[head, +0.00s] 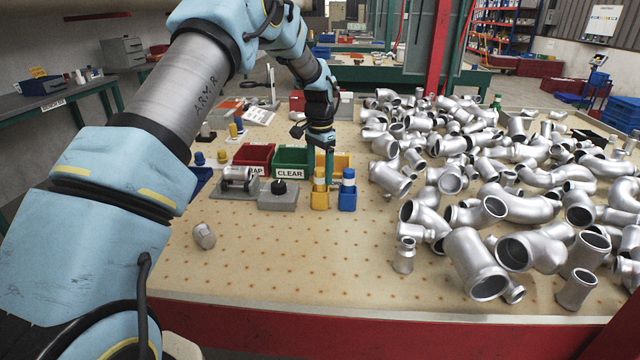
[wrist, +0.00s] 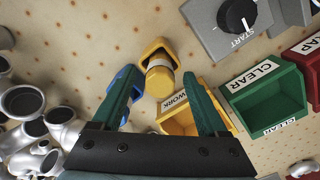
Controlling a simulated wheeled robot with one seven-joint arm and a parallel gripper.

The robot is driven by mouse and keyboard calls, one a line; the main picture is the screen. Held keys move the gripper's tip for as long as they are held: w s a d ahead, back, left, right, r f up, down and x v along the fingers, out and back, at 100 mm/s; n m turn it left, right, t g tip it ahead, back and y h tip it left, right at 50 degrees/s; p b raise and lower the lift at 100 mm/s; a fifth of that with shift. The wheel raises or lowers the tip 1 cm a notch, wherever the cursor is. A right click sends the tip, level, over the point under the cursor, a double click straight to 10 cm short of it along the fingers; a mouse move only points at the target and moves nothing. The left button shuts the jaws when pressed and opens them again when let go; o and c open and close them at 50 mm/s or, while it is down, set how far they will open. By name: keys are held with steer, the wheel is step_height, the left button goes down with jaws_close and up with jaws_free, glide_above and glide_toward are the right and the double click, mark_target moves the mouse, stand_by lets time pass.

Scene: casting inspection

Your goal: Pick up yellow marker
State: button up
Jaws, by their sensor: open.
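The yellow marker (head: 319,180) stands upright in a yellow holder (head: 320,201) on the table. In the wrist view, the yellow marker (wrist: 160,82) is seen from above in its holder (wrist: 157,47). My gripper (head: 329,165) points down over the holders, with green fingers. In the wrist view, my gripper (wrist: 163,77) is open, and the yellow marker appears between its fingertips. I cannot tell whether a finger touches it. A blue marker (head: 348,177) stands in a blue holder (head: 347,200) just right. In the wrist view, my left finger partly hides the blue holder (wrist: 122,78).
A grey box with a START knob (head: 278,195), a green CLEAR bin (head: 290,158), a red bin (head: 254,155) and a yellow bin (wrist: 190,122) stand close by. Piled silver pipe castings (head: 470,215) fill the right side. The front left of the table is mostly clear.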

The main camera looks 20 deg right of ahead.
jaws_close()
stand_by(0.5)
step_height(320, 180, up, 10)
steer(key=shift+b, duration=1.2)
steer(key=c, duration=0.7)
jaws_free()
jaws_close()
